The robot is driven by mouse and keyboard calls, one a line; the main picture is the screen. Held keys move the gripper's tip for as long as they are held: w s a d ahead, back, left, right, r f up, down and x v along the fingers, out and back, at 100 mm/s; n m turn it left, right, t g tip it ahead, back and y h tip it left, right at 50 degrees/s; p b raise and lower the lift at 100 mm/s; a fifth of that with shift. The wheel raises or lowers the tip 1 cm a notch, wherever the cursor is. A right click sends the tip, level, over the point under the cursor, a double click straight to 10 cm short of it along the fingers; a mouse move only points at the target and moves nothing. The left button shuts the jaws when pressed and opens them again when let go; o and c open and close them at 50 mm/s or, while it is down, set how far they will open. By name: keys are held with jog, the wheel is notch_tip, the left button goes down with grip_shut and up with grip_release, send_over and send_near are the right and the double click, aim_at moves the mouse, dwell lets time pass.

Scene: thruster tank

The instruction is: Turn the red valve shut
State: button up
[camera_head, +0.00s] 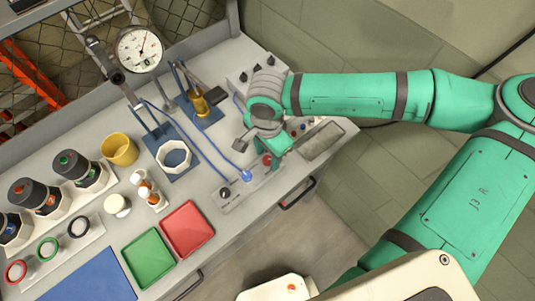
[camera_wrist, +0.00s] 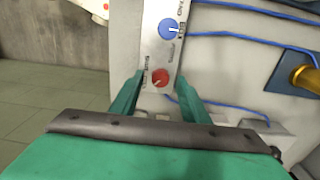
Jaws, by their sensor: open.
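The red valve (camera_head: 267,159) is a small round red knob on a pale panel at the front right of the workbench. In the wrist view the red valve (camera_wrist: 160,77) shows between the two green fingers, next to small printed lettering. My gripper (camera_wrist: 160,84) is open, one finger to the left of the knob and one to the right. I cannot tell whether either finger touches it. In the head view my gripper (camera_head: 279,145) points down over the panel and partly hides the area by the valve.
A blue knob (camera_wrist: 169,29) sits on the same panel near the red one. Blue tubes run over the bench. A pressure gauge (camera_head: 140,50), yellow cup (camera_head: 119,149), red tray (camera_head: 187,229), green tray (camera_head: 149,258) and lidded jars stand to the left. Floor is open at right.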

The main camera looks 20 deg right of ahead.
jog(key=shift+f, duration=0.3)
jog(key=c, duration=1.1)
jog(key=shift+o, duration=0.2)
